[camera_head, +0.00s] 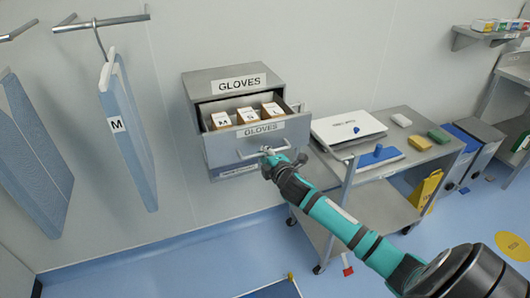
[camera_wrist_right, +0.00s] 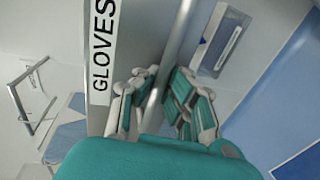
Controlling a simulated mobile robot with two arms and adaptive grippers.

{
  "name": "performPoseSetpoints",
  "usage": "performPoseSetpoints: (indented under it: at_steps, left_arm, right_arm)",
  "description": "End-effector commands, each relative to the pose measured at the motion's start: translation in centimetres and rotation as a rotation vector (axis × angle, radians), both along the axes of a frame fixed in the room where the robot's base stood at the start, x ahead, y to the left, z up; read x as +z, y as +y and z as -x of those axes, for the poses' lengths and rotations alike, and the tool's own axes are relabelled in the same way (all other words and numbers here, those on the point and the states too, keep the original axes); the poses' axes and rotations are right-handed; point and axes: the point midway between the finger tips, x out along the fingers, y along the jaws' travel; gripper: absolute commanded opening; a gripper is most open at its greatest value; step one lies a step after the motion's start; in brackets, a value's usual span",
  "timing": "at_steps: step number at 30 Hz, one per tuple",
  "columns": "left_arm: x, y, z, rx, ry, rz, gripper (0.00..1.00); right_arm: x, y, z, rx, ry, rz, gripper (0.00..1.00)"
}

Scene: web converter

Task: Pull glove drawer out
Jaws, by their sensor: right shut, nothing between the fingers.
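The glove drawer (camera_head: 225,150) stands pulled partway out of the grey wall cabinet (camera_head: 205,84) labelled GLOVES. Several boxes (camera_head: 247,116) of gloves with size letters sit inside it. The drawer's bar handle (camera_head: 246,155) runs along its front below the GLOVES label. In the head view my right gripper (camera_head: 270,154) is at the right part of this handle. In the right wrist view the gripper (camera_wrist_right: 158,92) is shut, with the handle bar (camera_wrist_right: 180,35) running by its fingers; the drawer label (camera_wrist_right: 103,45) is close on the left. My left gripper is out of view.
A grey cart (camera_head: 400,160) with a white case and a blue item stands right of the cabinet. Blue garments (camera_head: 130,140) hang from wall rails on the left. A yellow wet-floor sign (camera_head: 425,190) is under the cart's right side. Blue floor below the cabinet is mostly clear.

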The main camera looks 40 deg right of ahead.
Motion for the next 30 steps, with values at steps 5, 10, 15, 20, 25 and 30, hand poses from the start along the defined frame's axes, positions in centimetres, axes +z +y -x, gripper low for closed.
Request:
performPoseSetpoints:
  at_steps: [5, 10, 15, 20, 25, 30]
  left_arm:
    - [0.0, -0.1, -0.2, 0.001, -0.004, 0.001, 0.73]
    - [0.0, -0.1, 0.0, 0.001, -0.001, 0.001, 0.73]
    - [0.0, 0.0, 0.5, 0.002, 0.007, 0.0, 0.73]
    - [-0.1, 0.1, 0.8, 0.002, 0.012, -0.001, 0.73]
    - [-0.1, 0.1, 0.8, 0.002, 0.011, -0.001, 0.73]
    - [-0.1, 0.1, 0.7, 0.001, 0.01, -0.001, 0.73]
  right_arm:
    - [0.1, 0.0, 0.0, 0.0, -0.002, 0.0, 0.0]
    - [0.1, 0.0, 0.0, 0.0, -0.002, 0.0, 0.21]
    - [0.1, 0.0, 0.0, 0.0, -0.001, 0.0, 0.34]
    - [0.0, 0.0, 0.0, 0.0, -0.001, 0.0, 0.34]
    - [0.2, 0.2, 1.0, 0.001, 0.0, 0.001, 0.34]
    - [0.7, 1.0, 4.0, 0.001, 0.002, 0.001, 0.34]
